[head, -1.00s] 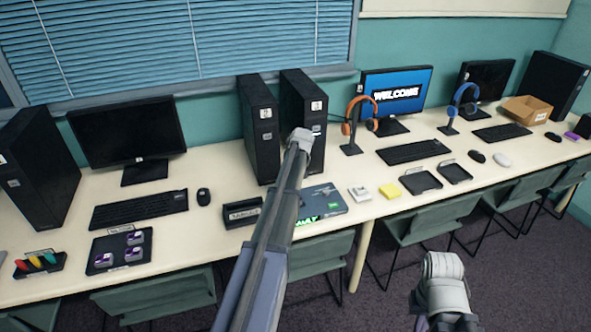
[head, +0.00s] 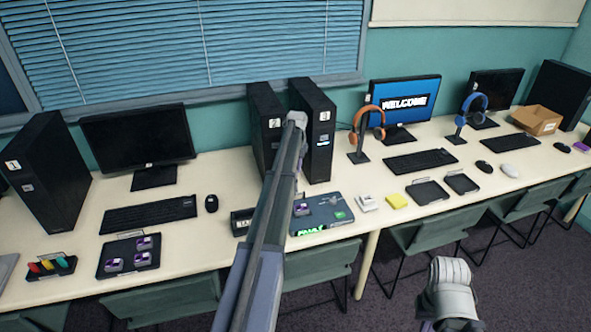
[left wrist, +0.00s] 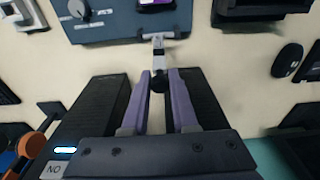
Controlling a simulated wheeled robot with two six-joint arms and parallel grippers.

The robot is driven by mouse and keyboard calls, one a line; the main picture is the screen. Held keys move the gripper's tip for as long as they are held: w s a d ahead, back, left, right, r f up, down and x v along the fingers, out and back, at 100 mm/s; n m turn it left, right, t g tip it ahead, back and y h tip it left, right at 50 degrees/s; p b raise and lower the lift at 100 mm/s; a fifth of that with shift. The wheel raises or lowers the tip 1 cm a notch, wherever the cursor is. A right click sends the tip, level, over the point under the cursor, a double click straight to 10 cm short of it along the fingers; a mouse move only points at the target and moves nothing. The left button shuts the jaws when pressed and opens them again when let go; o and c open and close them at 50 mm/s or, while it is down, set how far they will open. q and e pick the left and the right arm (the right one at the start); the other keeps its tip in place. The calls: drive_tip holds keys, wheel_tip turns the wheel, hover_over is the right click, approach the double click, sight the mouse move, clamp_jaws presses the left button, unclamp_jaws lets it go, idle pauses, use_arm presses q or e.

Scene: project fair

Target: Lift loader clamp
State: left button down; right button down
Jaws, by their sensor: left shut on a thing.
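The loader (head: 335,214) is a dark blue-grey flat box on the table, with a green lit strip at its front and a purple-and-white cartridge (head: 302,208) on it. In the left wrist view the loader (left wrist: 105,27) is at the top. Its clamp (left wrist: 158,45) is a pale metal lever ending in a black knob. My left gripper (left wrist: 159,78) has its two purple fingers on either side of that knob, shut on it. In the head view my own arm hides this gripper and the clamp. My right arm shows at the lower right, its gripper out of frame.
A black tray (head: 108,270) with several purple cartridges lies left. A small black labelled box (head: 241,224) is beside the loader. Two black PC towers (head: 317,150) stand behind.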

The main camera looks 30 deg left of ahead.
use_arm(q)
drive_tip(key=shift+w+a, duration=0.1)
drive_tip(key=shift+a, duration=0.05)
drive_tip(key=c, duration=0.7)
unclamp_jaws()
drive_tip(key=shift+r, duration=0.1)
drive_tip(key=r+p, duration=0.7)
drive_tip(key=p, duration=0.1)
drive_tip(key=shift+s+d+r, duration=0.3)
drive_tip(key=shift+d+r, duration=0.05)
drive_tip(key=shift+f, duration=0.1)
drive_tip(key=shift+d, duration=0.1)
